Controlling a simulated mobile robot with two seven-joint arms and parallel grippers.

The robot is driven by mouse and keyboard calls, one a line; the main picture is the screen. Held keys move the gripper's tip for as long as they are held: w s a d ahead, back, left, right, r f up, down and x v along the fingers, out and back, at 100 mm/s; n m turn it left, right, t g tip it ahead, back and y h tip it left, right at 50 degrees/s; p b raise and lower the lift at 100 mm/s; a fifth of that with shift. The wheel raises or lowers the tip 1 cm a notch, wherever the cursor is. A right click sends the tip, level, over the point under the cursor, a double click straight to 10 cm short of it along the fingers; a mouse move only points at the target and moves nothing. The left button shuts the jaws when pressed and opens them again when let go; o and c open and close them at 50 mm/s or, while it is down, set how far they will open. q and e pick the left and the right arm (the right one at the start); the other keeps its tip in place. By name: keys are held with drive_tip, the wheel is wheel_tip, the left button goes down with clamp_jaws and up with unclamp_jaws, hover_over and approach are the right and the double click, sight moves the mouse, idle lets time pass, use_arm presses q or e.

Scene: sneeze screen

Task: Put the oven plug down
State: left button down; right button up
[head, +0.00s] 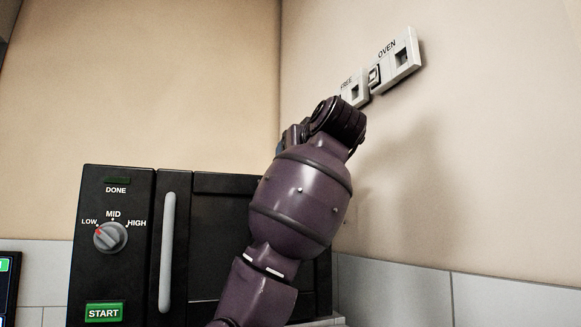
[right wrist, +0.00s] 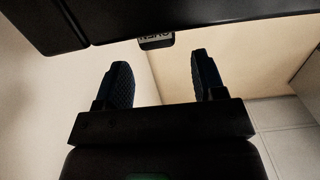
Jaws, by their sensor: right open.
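The oven plug appears to be the small dark block with a pale label (right wrist: 156,41) at the top centre of the right wrist view. The label seems to read OVEN upside down, and a black edge partly covers the block. My right gripper (right wrist: 160,82) is open, with nothing between its fingers; the block shows beyond them, apart from both. In the head view my purple right arm reaches up near the wall sockets, and its forearm mostly hides the gripper. I cannot make out the plug there. My left gripper is not in view.
The black oven (head: 112,200) stands behind my arm, with a dial and a START button. Wall sockets labelled FREE (head: 355,88) and OVEN (head: 403,57) are above right. Grey tiles (head: 400,290) line the lower wall. The wall right of my arm is clear.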

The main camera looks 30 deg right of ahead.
drive_tip(key=b+v, duration=0.1)
drive_tip(key=v, duration=0.5)
drive_tip(key=shift+s, duration=0.4)
drive_tip(key=shift+a, duration=0.1)
